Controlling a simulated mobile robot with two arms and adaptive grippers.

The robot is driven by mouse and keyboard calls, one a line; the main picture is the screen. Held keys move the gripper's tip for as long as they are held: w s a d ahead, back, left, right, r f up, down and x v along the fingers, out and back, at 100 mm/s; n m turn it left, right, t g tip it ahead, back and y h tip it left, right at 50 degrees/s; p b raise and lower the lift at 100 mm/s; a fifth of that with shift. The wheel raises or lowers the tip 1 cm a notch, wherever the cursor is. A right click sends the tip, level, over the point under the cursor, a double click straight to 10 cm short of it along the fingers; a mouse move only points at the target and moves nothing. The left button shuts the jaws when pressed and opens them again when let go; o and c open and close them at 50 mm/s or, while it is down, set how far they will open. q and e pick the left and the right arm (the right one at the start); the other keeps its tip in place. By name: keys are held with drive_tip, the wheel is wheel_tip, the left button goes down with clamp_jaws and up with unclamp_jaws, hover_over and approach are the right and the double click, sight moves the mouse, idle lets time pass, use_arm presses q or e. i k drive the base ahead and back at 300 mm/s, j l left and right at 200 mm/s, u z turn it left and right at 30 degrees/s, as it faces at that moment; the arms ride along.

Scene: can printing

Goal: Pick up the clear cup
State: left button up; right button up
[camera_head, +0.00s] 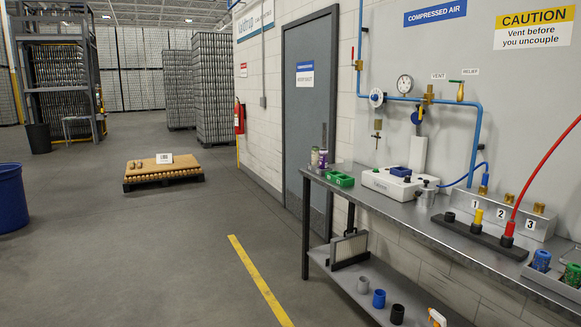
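No cup that is plainly clear stands out. A small pale, see-through-looking container (314,156) stands at the far left end of the metal bench (400,204), beside a purple container (323,159); it is too small to tell whether it is a cup. Neither of my grippers is in view.
A green tray (340,179), a white unit (388,183) and numbered couplings (494,217) with a red hose are on the bench.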

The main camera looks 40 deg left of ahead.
sight(347, 163)
drive_tip(key=u, duration=1.1)
drive_tip(key=i+j+u, duration=0.2)
drive_tip(key=i, duration=0.25)
drive_tip(key=i+j+u, duration=0.3)
drive_tip(key=i, duration=0.75)
drive_tip(key=i+j+u, duration=0.1)
drive_tip(key=i+u, duration=0.2)
drive_tip(key=i, duration=0.7)
drive_tip(key=i+j, duration=0.1)
drive_tip(key=i, duration=2)
drive_tip(key=l+z, duration=0.05)
drive_tip(key=l, duration=0.05)
